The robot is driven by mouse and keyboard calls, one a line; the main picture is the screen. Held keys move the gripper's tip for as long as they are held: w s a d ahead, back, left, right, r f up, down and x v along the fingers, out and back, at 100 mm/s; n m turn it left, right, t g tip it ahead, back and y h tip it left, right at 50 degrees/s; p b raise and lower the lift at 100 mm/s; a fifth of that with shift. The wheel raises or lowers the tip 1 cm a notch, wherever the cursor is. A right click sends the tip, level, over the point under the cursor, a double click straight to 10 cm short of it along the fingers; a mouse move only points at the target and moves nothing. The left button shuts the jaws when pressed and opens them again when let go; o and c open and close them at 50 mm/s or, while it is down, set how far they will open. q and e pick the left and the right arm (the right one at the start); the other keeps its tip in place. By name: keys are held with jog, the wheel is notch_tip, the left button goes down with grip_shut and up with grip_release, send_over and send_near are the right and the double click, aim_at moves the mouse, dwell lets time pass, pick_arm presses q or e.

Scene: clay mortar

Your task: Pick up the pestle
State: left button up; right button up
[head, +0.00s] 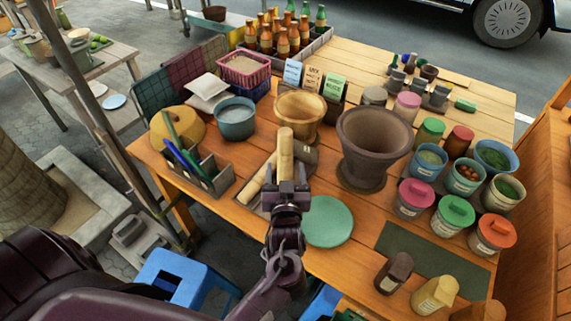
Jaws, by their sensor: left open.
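A pale wooden pestle (286,150) shows as a light, rounded cylinder pointing away from me, left of the big brown clay mortar (374,140). My left gripper (287,186) is open at the near end of the pestle. The gripper hides that lower end, and I cannot tell whether the fingers touch it. A second pale wooden stick (258,182) lies slanted just left of the gripper, in a shallow tray. A grey-brown cylinder (305,156) lies just right of the pestle. My right gripper is not in view.
A tan bowl (301,115) stands behind the pestle. A green round board (328,221) lies right of the gripper. A divided box (212,178) with pens is at left. Several lidded pots and tubs crowd the right.

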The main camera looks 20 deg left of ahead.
aim_at(286, 155)
pick_arm(q)
jog(key=shift+w+a+r, duration=0.1)
jog(key=shift+w+r, duration=0.05)
jog(key=shift+r, duration=0.15)
jog(key=shift+w+a, duration=0.2)
jog(key=shift+w, duration=0.15)
jog(key=p+x, duration=0.1)
jog(key=x, duration=0.3)
jog(key=p+x, duration=0.1)
jog(key=x, duration=0.1)
jog(key=shift+d+f+p, duration=0.1)
jog(key=shift+f+p, duration=0.15)
jog(key=shift+p, duration=0.05)
jog(key=shift+w+f, duration=0.15)
jog(key=shift+w, duration=0.2)
jog(key=shift+c, duration=0.2)
grip_shut()
